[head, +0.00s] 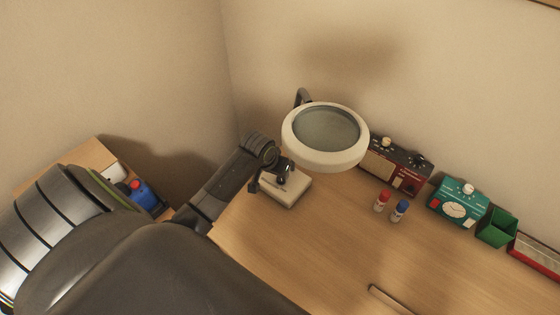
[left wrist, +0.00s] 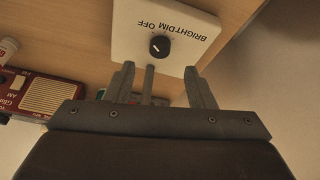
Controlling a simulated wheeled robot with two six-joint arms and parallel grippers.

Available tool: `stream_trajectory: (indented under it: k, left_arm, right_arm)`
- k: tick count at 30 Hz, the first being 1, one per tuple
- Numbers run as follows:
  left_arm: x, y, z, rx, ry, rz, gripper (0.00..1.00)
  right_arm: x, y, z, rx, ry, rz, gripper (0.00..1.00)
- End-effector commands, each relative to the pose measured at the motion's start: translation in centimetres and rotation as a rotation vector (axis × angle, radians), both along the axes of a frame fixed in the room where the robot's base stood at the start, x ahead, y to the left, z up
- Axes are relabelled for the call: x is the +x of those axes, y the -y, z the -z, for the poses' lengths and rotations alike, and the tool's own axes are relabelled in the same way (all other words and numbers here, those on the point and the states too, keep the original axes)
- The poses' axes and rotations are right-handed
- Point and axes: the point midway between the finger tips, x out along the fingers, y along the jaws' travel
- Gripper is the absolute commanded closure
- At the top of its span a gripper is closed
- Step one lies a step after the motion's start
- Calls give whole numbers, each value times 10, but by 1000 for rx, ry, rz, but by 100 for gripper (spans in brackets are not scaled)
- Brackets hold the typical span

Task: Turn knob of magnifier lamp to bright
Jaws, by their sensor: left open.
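The magnifier lamp (head: 345,160) has a round cream ring and lens on a dark arm, over a cream base (head: 292,197) on the desk. In the left wrist view the base (left wrist: 125,40) shows a black knob (left wrist: 159,46). Its labels appear upside down: OFF left, DIM middle, BRIGHT right. A small pale mark lies on the knob's left part; its exact setting is hard to tell. My left gripper (left wrist: 163,82) is open and empty, its fingertips just short of the knob, apart from it. In the head view, the left gripper (head: 270,182) hides the knob. My right gripper is not in view.
A red radio (head: 408,180), red-capped and blue-capped bottles (head: 399,211), a teal timer-like box (head: 457,203) and a green bin (head: 496,228) line the desk's right side. Walls stand close behind the lamp.

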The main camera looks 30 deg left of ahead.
Motion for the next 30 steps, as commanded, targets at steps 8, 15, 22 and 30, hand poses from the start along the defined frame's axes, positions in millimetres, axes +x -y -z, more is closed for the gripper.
stream_trajectory:
  k: [8,15,22,30]
  left_arm:
    - [15,0,40,0,-3,1,50]
    - [24,-1,59,-1,0,0,50]
    - [26,-1,64,-1,0,1,50]
    - [26,-1,63,0,0,1,62]
  right_arm:
    - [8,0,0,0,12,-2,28]
    - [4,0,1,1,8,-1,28]
    - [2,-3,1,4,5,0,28]
    - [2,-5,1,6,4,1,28]
